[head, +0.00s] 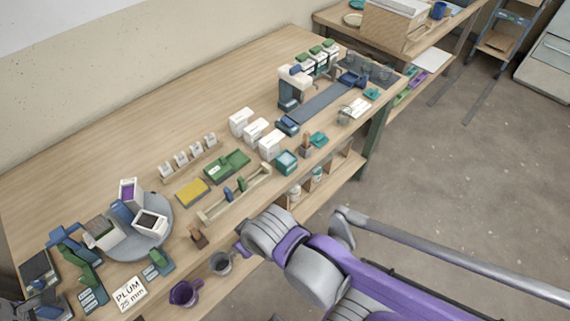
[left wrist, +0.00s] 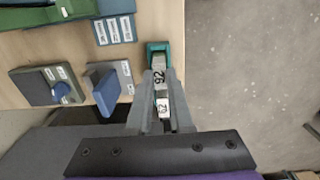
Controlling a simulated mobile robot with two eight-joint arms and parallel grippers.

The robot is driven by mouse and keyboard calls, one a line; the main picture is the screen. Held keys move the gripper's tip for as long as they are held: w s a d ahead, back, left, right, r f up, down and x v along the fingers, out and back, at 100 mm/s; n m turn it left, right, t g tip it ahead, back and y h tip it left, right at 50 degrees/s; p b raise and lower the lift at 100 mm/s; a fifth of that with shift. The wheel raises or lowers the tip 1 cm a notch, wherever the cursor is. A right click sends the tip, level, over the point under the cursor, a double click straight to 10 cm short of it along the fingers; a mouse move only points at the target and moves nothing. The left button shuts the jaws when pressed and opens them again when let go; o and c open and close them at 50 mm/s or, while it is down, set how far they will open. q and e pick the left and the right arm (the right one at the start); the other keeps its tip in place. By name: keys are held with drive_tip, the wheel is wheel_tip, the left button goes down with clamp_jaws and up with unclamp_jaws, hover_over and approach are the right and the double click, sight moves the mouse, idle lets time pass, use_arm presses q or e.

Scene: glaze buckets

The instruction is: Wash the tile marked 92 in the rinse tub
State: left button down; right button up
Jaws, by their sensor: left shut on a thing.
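In the left wrist view my left gripper (left wrist: 162,112) is shut on a small tile marked 92 (left wrist: 159,79), held lengthwise between its two grey fingers. A second white label (left wrist: 164,106) lies nearer the palm, partly hidden by the fingers. A teal block (left wrist: 157,48) shows just past the tile; I cannot tell whether it is part of it. My left gripper does not show clearly in the head view. A grey cup-like vessel (head: 220,263) and a purple one (head: 184,292) stand at the bench's front edge; I cannot tell which vessel is the rinse tub.
The workbench (head: 75,175) holds a round grey turntable (head: 160,228), a yellow sponge-like block (head: 192,192), white boxes (head: 256,131) and a "PLUM 25 mm" card (head: 130,293). My purple arm crosses the front edge. Open floor (head: 450,180) lies to the right.

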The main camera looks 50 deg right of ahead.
use_arm(q)
drive_tip(key=shift+r+p, duration=2.05)
drive_tip(key=shift+r, duration=1.75)
use_arm(e)
drive_tip(key=shift+w+r, duration=0.3)
drive_tip(key=shift+r, duration=0.6)
drive_tip(key=shift+w+r, duration=0.3)
drive_tip(key=shift+r, duration=0.65)
drive_tip(key=shift+w+r, duration=0.3)
drive_tip(key=shift+r, duration=0.6)
